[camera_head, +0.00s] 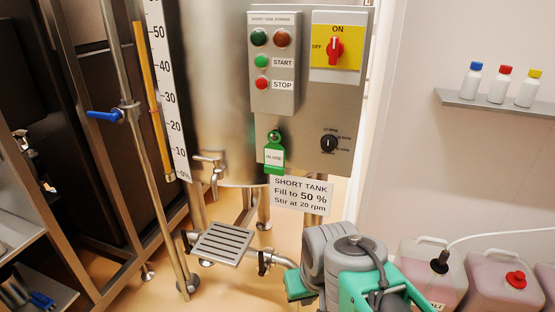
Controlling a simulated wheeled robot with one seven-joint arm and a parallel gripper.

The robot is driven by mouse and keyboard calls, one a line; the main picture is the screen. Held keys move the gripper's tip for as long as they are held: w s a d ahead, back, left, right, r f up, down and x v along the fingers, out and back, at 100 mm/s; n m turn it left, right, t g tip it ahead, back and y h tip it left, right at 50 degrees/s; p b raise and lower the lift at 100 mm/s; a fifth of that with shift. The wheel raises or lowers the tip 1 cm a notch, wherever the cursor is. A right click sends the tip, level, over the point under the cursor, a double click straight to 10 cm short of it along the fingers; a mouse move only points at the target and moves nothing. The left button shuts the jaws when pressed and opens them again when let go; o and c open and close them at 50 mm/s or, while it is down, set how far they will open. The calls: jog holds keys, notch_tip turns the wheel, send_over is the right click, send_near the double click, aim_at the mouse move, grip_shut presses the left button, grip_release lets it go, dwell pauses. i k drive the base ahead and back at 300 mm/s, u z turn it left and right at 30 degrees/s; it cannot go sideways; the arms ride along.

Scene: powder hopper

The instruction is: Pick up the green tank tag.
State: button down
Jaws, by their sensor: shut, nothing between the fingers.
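The green tank tag (274,157) hangs on the front of the steel tank panel, below the START/STOP box. It has a rounded top with a dark hole or hook spot and a white label reading "IN USE". What it hangs from is too small to make out for sure. My grey and green arm (345,262) is folded at the bottom centre, below and to the right of the tag and well apart from it. The fingertips of my gripper cannot be made out in this view.
Above the tag is the button box (273,65); to its right are the yellow-backed red switch (335,48) and a black knob (328,143). A paper sign (301,194) sits just below. A tap (213,170) is at left. Pink canisters (500,282) stand at lower right.

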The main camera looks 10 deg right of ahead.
aim_at(274, 154)
jog(key=u, duration=2.05)
jog(key=i, duration=0.5)
jog(key=z, duration=0.8)
